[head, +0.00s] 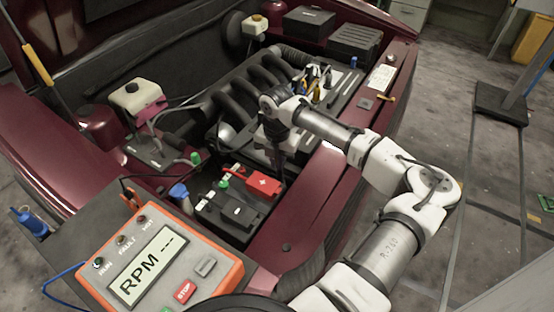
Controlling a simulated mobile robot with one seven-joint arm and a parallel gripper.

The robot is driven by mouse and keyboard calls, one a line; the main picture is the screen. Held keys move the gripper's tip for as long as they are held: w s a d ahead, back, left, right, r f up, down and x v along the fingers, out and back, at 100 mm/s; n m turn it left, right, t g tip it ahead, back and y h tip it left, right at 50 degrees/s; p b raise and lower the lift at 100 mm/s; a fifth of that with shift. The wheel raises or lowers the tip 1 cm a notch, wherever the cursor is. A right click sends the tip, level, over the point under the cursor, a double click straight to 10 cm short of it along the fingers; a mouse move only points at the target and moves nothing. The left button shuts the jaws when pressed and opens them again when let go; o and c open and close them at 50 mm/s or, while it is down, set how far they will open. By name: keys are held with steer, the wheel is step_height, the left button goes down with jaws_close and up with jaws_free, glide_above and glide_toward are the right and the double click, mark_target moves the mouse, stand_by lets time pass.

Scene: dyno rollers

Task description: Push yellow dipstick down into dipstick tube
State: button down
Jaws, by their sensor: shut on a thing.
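My gripper (280,160) points down over the engine bay, in front of the engine's black intake pipes and behind the battery. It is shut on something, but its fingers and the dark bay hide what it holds. I cannot clearly make out the yellow dipstick or the dipstick tube at the fingertips. A small yellow piece (316,93) shows among tools just behind my wrist; I cannot tell what it is.
The battery (228,210) with a red terminal cover (262,183) lies close in front of the gripper. An orange RPM console (160,262) stands at front left. A coolant tank (137,97) is at left. The red fender (318,190) runs under my arm.

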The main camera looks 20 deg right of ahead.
steer(key=c, duration=1.5)
jaws_free()
steer(key=shift+o, duration=0.2)
steer(key=shift+r, duration=0.1)
step_height(320, 180, up, 14)
steer(key=b, duration=0.2)
steer(key=shift+s+d+f, duration=0.1)
steer(key=shift+f, duration=0.1)
